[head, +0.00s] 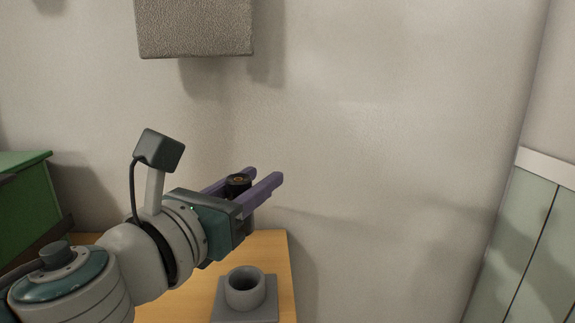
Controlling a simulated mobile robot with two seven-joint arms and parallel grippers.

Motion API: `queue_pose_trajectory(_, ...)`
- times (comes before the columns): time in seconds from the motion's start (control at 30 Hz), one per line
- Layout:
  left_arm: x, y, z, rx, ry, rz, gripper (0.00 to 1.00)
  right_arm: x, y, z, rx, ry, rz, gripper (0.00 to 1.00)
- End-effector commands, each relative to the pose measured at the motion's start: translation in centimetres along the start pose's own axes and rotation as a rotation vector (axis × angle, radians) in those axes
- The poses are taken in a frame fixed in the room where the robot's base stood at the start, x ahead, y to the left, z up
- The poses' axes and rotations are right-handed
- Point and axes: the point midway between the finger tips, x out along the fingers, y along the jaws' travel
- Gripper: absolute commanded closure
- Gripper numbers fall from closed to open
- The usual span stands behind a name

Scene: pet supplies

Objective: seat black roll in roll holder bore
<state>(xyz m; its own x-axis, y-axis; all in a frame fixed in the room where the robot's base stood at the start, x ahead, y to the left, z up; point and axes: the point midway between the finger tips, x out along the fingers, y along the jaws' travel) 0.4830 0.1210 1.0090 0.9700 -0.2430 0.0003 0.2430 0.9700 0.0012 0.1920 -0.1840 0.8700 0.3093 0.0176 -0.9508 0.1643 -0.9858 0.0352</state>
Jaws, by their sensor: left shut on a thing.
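My left gripper (246,184) reaches in from the left with its two purple fingers. It is shut on the black roll (238,181), which shows a brownish centre on its top end. The lower part of the roll is hidden by the near finger and the gripper body. The grey roll holder (264,311) stands on the wooden table, with a square base and a round upright collar with an open bore. The holder is below the gripper in the picture, and the roll is apart from it. My right gripper is not in view.
The wooden table (272,253) ends at its right edge just past the holder. A green box (26,193) is at the far left. A grey textured block (195,28) is high on the wall. Pale green panelling (527,240) stands at the right.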

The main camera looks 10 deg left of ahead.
Motion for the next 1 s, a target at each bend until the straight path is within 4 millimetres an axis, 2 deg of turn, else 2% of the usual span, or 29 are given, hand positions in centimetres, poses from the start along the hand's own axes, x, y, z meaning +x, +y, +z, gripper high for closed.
queue_pose_trajectory(0.47, -0.1, 0.0, -0.1, 0.001, 0.007, 0.003, 1.0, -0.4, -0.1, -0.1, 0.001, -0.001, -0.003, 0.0)
queue_pose_trajectory(1.0, -0.1, 0.0, -5.3, 0.0, 0.008, 0.004, 1.0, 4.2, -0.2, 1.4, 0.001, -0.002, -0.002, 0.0)
